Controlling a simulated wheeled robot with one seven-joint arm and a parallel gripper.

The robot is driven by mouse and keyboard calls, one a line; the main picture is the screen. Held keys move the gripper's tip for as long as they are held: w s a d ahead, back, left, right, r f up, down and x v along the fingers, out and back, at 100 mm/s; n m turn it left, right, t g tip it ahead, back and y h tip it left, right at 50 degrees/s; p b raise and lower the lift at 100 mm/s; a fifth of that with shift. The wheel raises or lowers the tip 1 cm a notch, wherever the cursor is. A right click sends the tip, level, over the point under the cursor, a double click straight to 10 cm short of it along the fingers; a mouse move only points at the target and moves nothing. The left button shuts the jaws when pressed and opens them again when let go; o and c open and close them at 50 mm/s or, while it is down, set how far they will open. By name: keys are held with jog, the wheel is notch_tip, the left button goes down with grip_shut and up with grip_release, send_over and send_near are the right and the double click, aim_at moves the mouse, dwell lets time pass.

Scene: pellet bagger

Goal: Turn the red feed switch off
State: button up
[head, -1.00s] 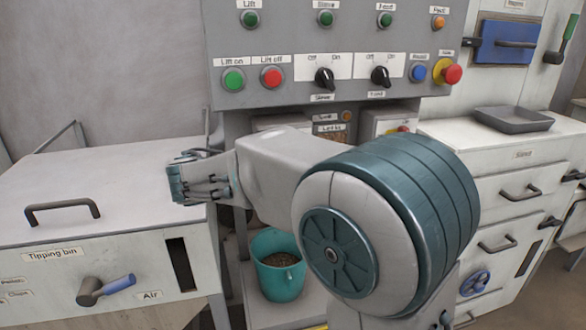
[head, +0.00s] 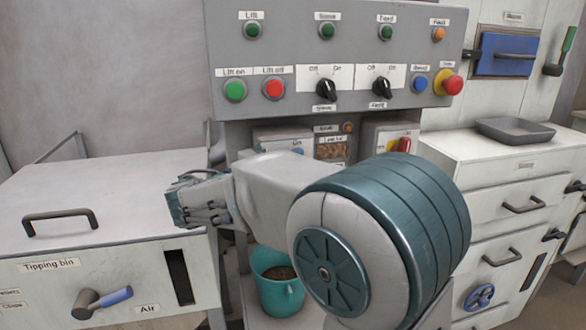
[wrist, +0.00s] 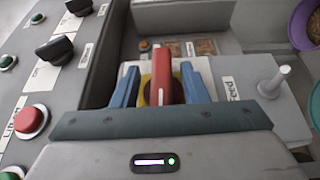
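The red feed switch (wrist: 162,82) shows in the wrist view as a red lever on a yellow round base, on a pale box with a "Feed" label (wrist: 230,90). My gripper (wrist: 160,85) is open, with its two blue fingers on either side of the red lever. A gap shows between each finger and the lever, so I see no clear contact. The lower part of the lever is hidden by the gripper body. In the head view my arm covers most of the gripper and part of the shelf under the panel.
The control panel (head: 300,60) hangs close above, with red button (head: 273,89), green button (head: 235,90) and black knobs (head: 326,90). Another box (head: 395,132) with red and yellow parts sits right. A teal bucket (head: 278,290) stands below; the tipping bin (head: 110,200) is left.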

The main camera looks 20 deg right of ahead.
jog(key=shift+d, duration=0.15)
jog(key=p+v, duration=0.1)
jog(key=v, duration=1.3)
